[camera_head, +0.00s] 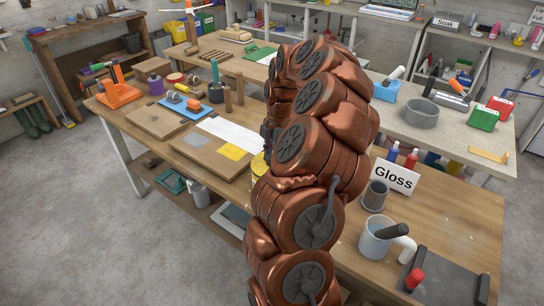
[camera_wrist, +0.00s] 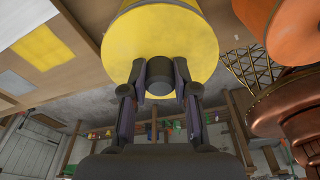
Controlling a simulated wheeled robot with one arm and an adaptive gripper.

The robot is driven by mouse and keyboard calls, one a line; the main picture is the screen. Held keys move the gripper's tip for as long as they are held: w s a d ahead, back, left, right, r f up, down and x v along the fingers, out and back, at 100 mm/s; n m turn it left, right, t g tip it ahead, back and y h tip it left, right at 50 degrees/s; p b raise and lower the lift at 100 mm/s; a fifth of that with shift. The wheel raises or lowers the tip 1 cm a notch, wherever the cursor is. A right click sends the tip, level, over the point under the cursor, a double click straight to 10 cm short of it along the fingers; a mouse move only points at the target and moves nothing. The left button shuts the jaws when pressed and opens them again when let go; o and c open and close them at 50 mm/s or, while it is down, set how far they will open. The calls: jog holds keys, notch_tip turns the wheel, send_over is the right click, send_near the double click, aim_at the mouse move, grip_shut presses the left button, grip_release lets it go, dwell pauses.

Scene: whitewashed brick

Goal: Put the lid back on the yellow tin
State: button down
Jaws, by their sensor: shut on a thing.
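In the wrist view my gripper (camera_wrist: 160,88) is shut on the dark grey knob (camera_wrist: 159,89) of the yellow lid (camera_wrist: 170,55), one finger on each side. The lid's broad yellow face fills the top middle of that view. A yellow surface (camera_wrist: 150,15) continues past it at the top edge; I cannot tell whether this is the tin, or whether lid and tin touch. In the head view a small yellow part (camera_head: 259,164) shows at the left edge of my arm, beside the board. My arm hides the rest of it and my gripper there.
Left of the yellow part lies a board with a yellow patch (camera_head: 234,152). Right of my arm stand a "Gloss" sign (camera_head: 394,176), a grey cup (camera_head: 375,196) and a larger mug (camera_head: 377,241). An orange rounded thing (camera_wrist: 297,30) shows right of the lid in the wrist view.

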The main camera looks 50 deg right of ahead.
jog(key=shift+b, duration=0.3)
dwell(0.6)
jog(key=c, duration=0.8)
grip_release()
jog(key=shift+o, duration=0.4)
jog(key=o, duration=0.4)
jog(key=shift+r, duration=0.15)
jog(key=shift+r+p, duration=0.75)
jog(key=shift+r, duration=2.6)
jog(key=shift+c, duration=0.2)
grip_shut()
